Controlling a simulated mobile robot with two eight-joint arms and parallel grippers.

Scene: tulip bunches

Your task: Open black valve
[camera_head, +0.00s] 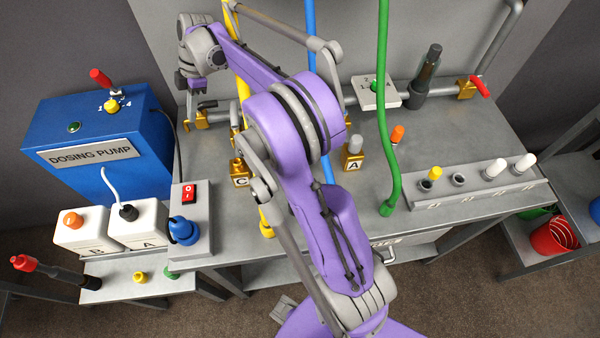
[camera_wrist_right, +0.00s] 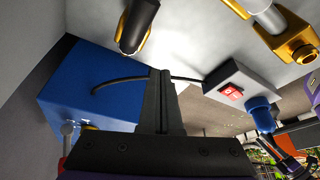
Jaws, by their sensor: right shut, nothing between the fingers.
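The black valve shows as a short dark lever (camera_head: 207,105) above a brass body (camera_head: 190,122) on the grey pipe at the back left of the bench. In the right wrist view a black handle with brass edges (camera_wrist_right: 136,26), probably this valve's, hangs in from the top. My right gripper (camera_head: 192,88) is near the back wall, a little above the lever; its fingertips are hard to make out there. In the wrist view its dark fingers (camera_wrist_right: 160,74) are shut and empty, with a visible gap below the handle. My left gripper is not in view.
The blue dosing pump (camera_head: 95,150) stands left. A switch box with a red rocker (camera_head: 189,193) is at the bench's front left. A green hose (camera_head: 385,120) crosses the bench. A red-handled valve (camera_head: 478,88) is at the far right. My right arm covers the bench's middle.

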